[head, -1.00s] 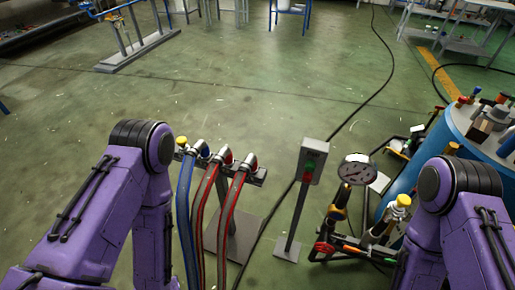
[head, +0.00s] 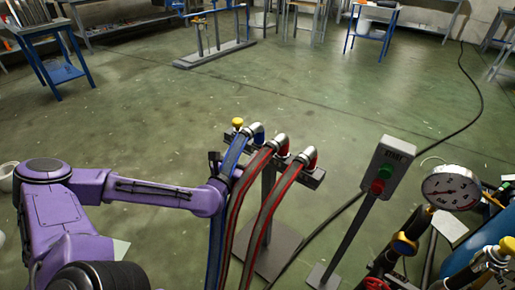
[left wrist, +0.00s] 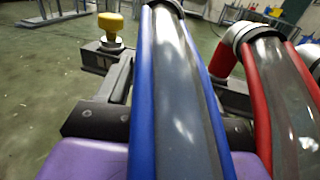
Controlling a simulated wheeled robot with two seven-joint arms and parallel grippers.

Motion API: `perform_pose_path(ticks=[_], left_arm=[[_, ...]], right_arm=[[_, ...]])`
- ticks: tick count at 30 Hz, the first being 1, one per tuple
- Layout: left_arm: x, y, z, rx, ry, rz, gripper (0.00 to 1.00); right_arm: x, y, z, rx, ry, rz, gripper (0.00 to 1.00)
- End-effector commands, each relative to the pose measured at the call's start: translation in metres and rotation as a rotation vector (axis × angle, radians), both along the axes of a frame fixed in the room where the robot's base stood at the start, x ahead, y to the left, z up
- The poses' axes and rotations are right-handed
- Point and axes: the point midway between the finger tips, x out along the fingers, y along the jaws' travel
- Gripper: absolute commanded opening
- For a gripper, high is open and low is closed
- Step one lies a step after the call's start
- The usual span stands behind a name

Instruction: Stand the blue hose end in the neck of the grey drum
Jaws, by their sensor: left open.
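The blue-edged hose (head: 217,235) hangs from a metal elbow on the stand, leftmost of three hoses in the head view. Its grey middle and blue edges fill the centre of the left wrist view (left wrist: 182,75). My left gripper (head: 228,165) is at the hose's upper part, just below the elbow. Its dark fingers lie on either side of the hose in the left wrist view, open around it. The hose's lower end is out of view. I see no grey drum that I can make out. My right gripper is not in view.
Two red-edged hoses (head: 242,215) hang close to the right on the same stand. A yellow knob (left wrist: 110,27) stands left of the blue hose. A control post (head: 388,168) and a pressure gauge (head: 450,188) stand further right.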

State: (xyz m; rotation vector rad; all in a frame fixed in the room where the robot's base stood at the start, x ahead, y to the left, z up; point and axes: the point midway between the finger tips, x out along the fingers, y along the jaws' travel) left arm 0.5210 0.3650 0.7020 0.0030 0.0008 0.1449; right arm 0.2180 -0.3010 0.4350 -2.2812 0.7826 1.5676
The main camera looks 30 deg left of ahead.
Motion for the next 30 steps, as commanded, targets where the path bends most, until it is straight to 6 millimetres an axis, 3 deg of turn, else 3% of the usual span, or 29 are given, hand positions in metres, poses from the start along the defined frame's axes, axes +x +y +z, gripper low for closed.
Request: perform_pose_path(ticks=[16, 25, 26, 30], left_arm=[[0.089, 0.004, 0.003, -0.001, -0.003, 0.001, 0.66], [0.1, 0.006, 0.003, -0.005, -0.002, 0.001, 0.66], [0.1, 0.006, 0.003, -0.005, -0.002, 0.001, 0.63], [0.1, 0.006, 0.003, -0.005, -0.002, 0.001, 0.17]], right_arm=[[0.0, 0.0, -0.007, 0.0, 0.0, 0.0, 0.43], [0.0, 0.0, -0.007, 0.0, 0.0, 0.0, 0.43], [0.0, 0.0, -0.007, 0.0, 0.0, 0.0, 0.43], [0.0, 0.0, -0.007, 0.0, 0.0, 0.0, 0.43]])
